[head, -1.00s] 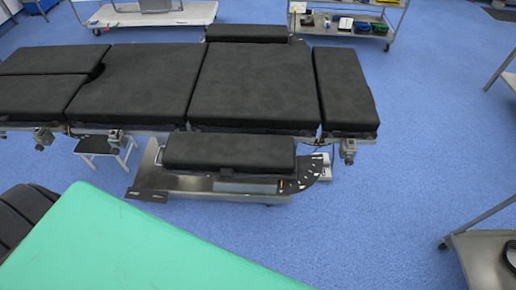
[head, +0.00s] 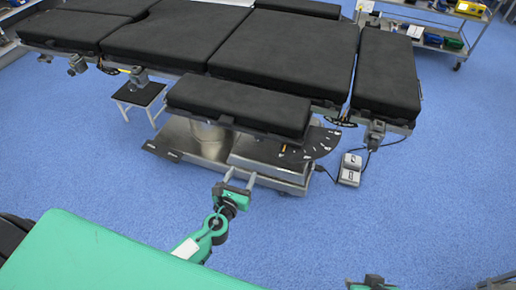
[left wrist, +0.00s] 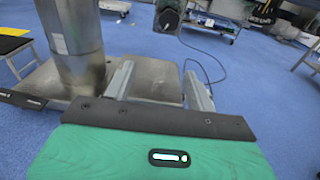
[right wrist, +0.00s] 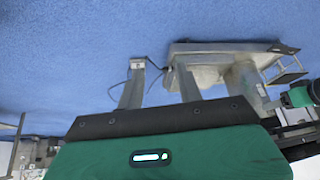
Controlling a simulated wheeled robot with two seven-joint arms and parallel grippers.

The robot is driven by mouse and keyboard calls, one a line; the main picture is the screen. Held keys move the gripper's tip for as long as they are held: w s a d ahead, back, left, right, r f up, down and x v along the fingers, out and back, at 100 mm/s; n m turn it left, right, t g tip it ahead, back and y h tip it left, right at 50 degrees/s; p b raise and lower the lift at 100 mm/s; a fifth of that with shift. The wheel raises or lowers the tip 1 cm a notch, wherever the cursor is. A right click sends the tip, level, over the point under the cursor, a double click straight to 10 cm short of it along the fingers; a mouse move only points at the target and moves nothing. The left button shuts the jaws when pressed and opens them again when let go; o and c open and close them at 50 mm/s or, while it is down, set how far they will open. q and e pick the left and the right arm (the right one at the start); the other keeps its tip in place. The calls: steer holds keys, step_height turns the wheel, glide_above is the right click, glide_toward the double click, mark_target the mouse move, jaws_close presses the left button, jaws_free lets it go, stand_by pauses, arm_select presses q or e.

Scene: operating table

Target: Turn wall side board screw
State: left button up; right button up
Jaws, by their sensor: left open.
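The operating table (head: 285,52) has black pads and stands at the top of the head view. A padded side board (head: 240,105) sits along its near side, with a dark curved plate (head: 318,145) bearing white marks at its right end. I cannot single out the screw. My left gripper (head: 241,174) is open and empty, in front of and below the side board. Its two fingers also show in the left wrist view (left wrist: 159,80), apart, before the table base. My right gripper (right wrist: 160,80) is open and empty in the right wrist view; the head view shows only its edge at the bottom.
The table's metal base (head: 200,140) stands below the side board. A grey foot pedal (head: 350,170) with a cable lies to its right. A black-topped stool (head: 140,94) is at the left. Blue floor is free at the right. A shelf trolley (head: 440,40) stands at the back.

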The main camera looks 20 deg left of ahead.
mark_target(259, 139)
arm_select(q)
steer(key=shift+m+t, duration=0.5)
steer(key=shift+m, duration=0.3)
steer(key=w, duration=0.4)
steer(key=w+d+r, duration=0.1)
steer(key=w, duration=0.3)
steer(key=w+r, duration=0.1)
steer(key=w, duration=0.3)
steer(key=shift+w+d+r, duration=0.15)
steer(key=shift+w+r, duration=0.1)
steer(key=shift+w, duration=0.75)
arm_select(e)
steer(key=shift+s+r, duration=0.15)
steer(key=shift+r, duration=0.85)
arm_select(q)
steer(key=c, duration=1)
arm_select(e)
steer(key=shift+a, duration=0.1)
arm_select(q)
steer(key=shift+b, duration=0.3)
arm_select(e)
steer(key=shift+t, duration=0.3)
